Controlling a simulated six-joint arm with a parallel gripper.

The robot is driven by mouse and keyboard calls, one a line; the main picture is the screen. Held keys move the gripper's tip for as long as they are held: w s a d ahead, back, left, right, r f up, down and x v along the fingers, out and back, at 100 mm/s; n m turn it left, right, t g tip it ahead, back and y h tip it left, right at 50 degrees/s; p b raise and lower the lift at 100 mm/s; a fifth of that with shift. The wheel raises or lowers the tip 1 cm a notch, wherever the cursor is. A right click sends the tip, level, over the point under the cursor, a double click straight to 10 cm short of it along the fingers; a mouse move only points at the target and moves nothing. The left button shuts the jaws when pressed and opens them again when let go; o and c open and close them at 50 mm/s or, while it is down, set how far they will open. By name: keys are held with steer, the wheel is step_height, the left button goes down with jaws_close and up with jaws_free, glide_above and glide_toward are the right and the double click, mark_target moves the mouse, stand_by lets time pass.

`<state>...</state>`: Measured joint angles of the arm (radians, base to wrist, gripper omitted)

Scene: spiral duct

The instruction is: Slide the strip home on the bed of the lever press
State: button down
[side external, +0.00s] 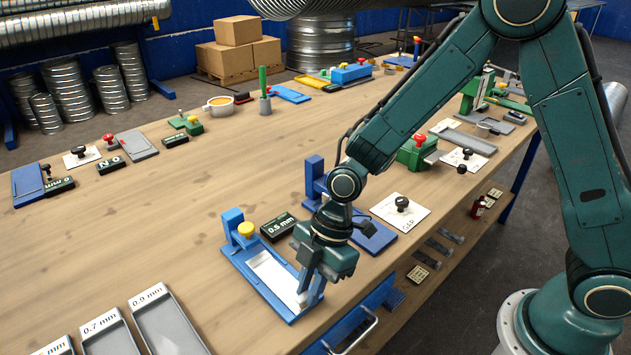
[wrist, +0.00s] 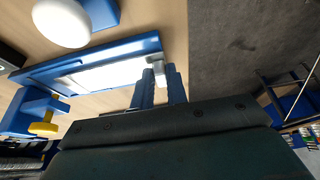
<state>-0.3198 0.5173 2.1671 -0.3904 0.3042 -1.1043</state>
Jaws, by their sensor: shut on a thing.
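A blue press bed (side external: 255,280) with a blue upright and a yellow knob (side external: 246,229) at its far left end lies near the table's front edge. A pale, shiny strip (side external: 270,270) lies lengthwise along the bed; it also shows as a bright band in the wrist view (wrist: 100,75). My gripper (side external: 312,287) is over the near right end of the bed, pointing down. In the wrist view its blue fingers (wrist: 162,82) are close together on a grey piece at the strip's near end. The strip's far end by the upright is not clear.
Labelled trays (side external: 165,325) fill the front left. The table's middle left is clear.

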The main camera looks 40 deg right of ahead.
steer(key=shift+s, duration=0.35)
steer(key=shift+r, duration=0.2)
steer(key=shift+r, duration=3.35)
steer(key=shift+d, duration=0.1)
steer(key=d, duration=2.3)
steer(key=shift+f, duration=0.2)
